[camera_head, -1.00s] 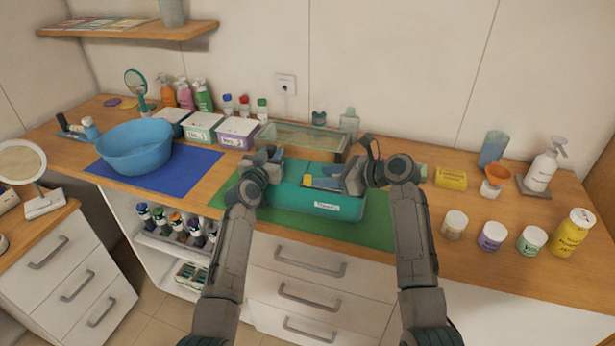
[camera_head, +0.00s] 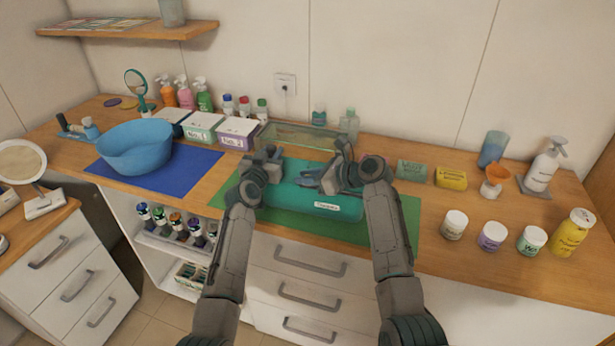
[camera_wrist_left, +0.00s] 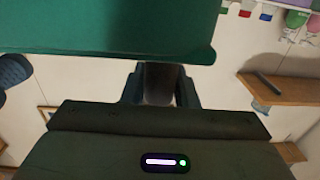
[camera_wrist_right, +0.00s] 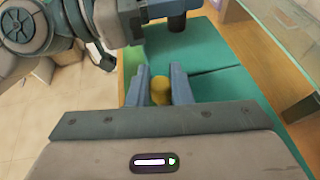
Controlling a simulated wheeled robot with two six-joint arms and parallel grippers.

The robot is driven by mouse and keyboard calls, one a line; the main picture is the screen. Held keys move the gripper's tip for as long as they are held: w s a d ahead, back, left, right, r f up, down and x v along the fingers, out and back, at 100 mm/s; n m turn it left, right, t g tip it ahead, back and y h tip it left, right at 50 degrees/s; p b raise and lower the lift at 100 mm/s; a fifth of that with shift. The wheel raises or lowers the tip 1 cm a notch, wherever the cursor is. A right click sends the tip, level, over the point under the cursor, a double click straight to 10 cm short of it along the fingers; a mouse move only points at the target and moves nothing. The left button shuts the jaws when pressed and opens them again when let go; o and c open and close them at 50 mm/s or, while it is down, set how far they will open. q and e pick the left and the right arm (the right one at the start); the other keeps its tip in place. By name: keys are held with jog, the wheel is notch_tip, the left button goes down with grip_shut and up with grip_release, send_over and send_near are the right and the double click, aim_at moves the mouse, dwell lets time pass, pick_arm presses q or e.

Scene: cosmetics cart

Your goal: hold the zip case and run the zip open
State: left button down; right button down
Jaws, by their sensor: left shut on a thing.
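The teal zip case (camera_head: 325,205) lies on the green mat, with a white label on its front; its top also shows in the right wrist view (camera_wrist_right: 215,95), with a seam across it. My left gripper (camera_head: 272,168) is shut on the case's left end. In the left wrist view a dark green surface fills the top, and the gripped spot is dark. My right gripper (camera_head: 312,183) is low over the case's top. In the right wrist view its blue fingers stand apart, with a yellow piece (camera_wrist_right: 160,92), seemingly the zip pull, between them. Whether they touch it is unclear.
A clear glass-sided box (camera_head: 300,136) stands just behind the case. A blue bowl (camera_head: 135,148) on a blue mat is to the left. Green and yellow soap boxes (camera_head: 451,178) and several jars stand to the right. The green mat (camera_head: 405,220) is bare right of the case.

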aim_at(353, 194)
jog(key=s+d, duration=0.1)
jog(key=d, duration=0.3)
jog(key=s+d, duration=0.1)
jog(key=d, duration=0.3)
jog(key=s+d, duration=0.1)
jog(key=d, duration=0.3)
jog(key=shift+s+f, duration=0.1)
jog(key=shift+s, duration=0.05)
jog(key=shift+d, duration=0.15)
jog(key=c, duration=1.3)
grip_release()
jog(key=v, duration=1.2)
